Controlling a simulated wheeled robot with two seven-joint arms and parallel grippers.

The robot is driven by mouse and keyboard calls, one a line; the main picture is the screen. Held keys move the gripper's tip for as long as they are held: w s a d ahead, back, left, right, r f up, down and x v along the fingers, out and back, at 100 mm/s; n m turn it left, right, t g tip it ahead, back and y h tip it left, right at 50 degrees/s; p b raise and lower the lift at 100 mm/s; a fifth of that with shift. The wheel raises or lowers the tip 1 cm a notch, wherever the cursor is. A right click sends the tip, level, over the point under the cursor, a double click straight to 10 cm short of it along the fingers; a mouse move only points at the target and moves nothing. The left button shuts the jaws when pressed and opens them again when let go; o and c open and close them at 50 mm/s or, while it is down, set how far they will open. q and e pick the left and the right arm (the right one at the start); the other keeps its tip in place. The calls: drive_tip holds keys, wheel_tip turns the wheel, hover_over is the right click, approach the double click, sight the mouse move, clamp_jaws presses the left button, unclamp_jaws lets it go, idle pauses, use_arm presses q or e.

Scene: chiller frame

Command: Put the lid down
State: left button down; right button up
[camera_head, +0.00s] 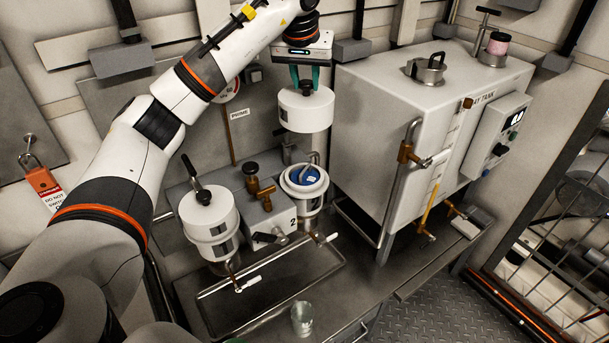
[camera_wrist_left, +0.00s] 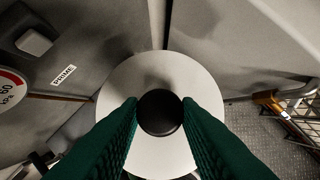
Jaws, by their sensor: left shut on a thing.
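My left gripper (camera_head: 305,78) is shut on the dark knob of a white round lid (camera_head: 306,108) and holds it up, behind and above the right-hand canister. In the left wrist view, the green fingers of the gripper (camera_wrist_left: 160,113) press the black knob from both sides, over the white disc of the lid (camera_wrist_left: 150,72). A grey cylindrical part shows below the lid; I cannot tell whether it belongs to it. The right-hand canister (camera_head: 303,200), near the number 2, is open on top, with blue inside and a bent metal tube at its mouth.
A closed white canister (camera_head: 208,225) with an upright dark handle stands at the left. Brass valves (camera_head: 262,190) sit between the canisters. A large white tank (camera_head: 400,130) stands close on the right. A shallow tray (camera_head: 270,300) and a clear glass (camera_head: 302,318) lie in front.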

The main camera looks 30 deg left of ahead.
sight(304, 131)
use_arm(q)
drive_tip(key=shift+a, duration=0.25)
wheel_tip(304, 131, down, 17)
drive_tip(key=shift+f+p, duration=0.1)
drive_tip(key=shift+p, duration=0.75)
drive_tip(key=shift+f, duration=0.15)
drive_tip(key=shift+f+b, duration=0.45)
drive_tip(key=shift+f, duration=0.1)
drive_tip(key=c, duration=1.1)
unclamp_jaws()
